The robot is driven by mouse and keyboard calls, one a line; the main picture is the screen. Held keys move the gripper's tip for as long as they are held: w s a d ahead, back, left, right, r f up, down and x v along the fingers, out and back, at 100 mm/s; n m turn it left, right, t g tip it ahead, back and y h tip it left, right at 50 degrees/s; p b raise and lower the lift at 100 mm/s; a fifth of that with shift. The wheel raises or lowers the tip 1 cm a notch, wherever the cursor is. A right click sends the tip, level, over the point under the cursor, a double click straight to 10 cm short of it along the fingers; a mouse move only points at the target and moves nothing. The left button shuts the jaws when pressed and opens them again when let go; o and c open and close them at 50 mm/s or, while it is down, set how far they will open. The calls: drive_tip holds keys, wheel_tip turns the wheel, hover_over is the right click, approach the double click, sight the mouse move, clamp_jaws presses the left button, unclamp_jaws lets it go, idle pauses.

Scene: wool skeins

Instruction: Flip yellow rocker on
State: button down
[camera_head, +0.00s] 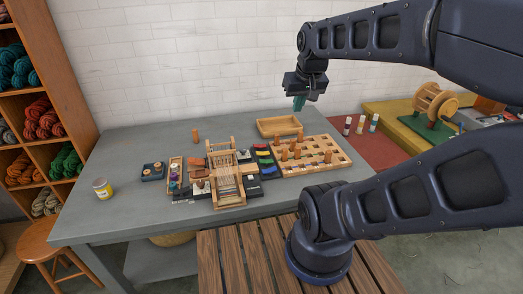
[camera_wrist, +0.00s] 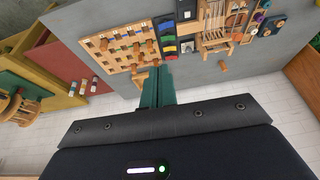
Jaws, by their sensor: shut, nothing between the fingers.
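A dark panel with a row of coloured rockers lies near the middle of the table. My gripper (camera_head: 299,104) hangs above the back of the table, up and to the right of the panel, touching nothing. Its teal fingers (camera_wrist: 158,86) are shut and empty.
A pegboard (camera_head: 335,151) with several upright wooden pegs stands right of the panel, a wooden tray (camera_head: 262,132) behind. A small wooden loom (camera_head: 227,180) is close on the left. The table's left part is mostly clear.

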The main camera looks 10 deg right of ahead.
drive_tip(key=w+f+g+y, duration=0.1)
drive_tip(key=w+f+g, duration=0.15)
drive_tip(key=w, duration=0.85)
drive_tip(key=g+y, duration=0.2)
hover_over(259, 153)
drive_tip(key=d, duration=0.5)
wheel_tip(259, 153, down, 21)
drive_tip(key=shift+w+d+f, duration=0.1)
drive_tip(key=shift+w+f, duration=0.1)
drive_tip(key=shift+f, duration=0.15)
drive_tip(key=x, duration=1.3)
drive_tip(key=shift+a+f, duration=0.3)
drive_tip(key=shift+f, duration=0.15)
drive_tip(key=shift+a, duration=0.1)
